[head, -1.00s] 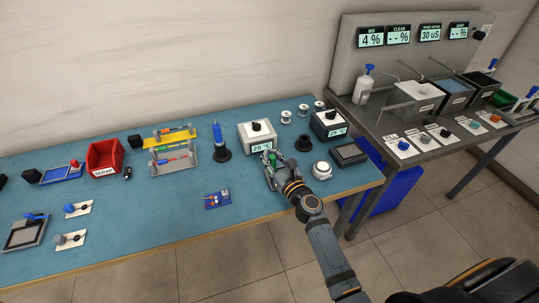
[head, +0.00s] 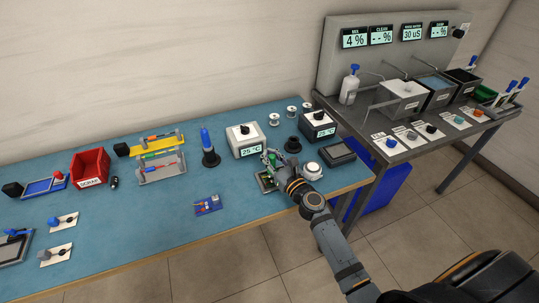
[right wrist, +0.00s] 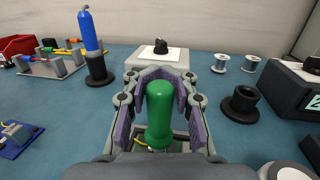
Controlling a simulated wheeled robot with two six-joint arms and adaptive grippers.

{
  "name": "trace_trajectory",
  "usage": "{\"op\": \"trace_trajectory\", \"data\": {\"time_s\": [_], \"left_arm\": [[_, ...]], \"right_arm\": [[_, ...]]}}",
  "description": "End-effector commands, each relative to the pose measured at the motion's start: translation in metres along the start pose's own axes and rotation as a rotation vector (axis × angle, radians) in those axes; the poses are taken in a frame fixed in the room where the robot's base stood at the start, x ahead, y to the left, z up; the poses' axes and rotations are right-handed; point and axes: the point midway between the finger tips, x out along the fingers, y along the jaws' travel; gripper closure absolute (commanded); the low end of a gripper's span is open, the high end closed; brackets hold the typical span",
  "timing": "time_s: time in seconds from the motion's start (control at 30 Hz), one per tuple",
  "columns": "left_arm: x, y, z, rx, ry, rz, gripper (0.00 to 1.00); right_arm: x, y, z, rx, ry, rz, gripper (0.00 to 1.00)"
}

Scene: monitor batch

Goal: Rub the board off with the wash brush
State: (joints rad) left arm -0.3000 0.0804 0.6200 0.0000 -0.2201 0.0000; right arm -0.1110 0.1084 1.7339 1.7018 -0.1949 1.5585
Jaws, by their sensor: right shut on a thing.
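My right gripper (head: 271,160) is over the right part of the blue bench. In the right wrist view its purple-padded fingers (right wrist: 160,100) are shut on an upright green round-topped handle (right wrist: 160,105). The lower end of the handle is hidden, so I cannot tell whether it is the wash brush. A board in a grey frame (head: 267,183) lies just below the gripper, and part of it shows behind the handle. Contact between them cannot be told. A small blue board with parts (head: 208,204) lies to the left. My left gripper is not in view.
Grey boxes with temperature displays (head: 245,140) stand behind the gripper, with a black round stand (head: 292,145) and white round pot (head: 312,170) to its right. A blue tool in a stand (head: 208,145) is left. Bins stand on the grey table (head: 430,140). The front bench strip is clear.

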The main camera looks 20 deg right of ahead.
Motion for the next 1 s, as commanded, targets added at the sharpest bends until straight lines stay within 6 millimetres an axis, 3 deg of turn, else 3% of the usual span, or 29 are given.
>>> {"op": "trace_trajectory", "data": {"time_s": [0.6, 0.87, 1.0], "left_arm": [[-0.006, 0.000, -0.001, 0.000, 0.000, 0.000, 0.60], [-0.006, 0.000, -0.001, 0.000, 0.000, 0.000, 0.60], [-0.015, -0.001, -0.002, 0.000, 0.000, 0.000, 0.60]], "right_arm": [[0.006, 0.035, -0.002, 0.004, 0.003, 0.001, 1.00], [0.006, 0.036, -0.001, 0.005, 0.002, 0.003, 1.00], [0.007, 0.036, 0.008, 0.005, 0.001, 0.003, 1.00]]}}
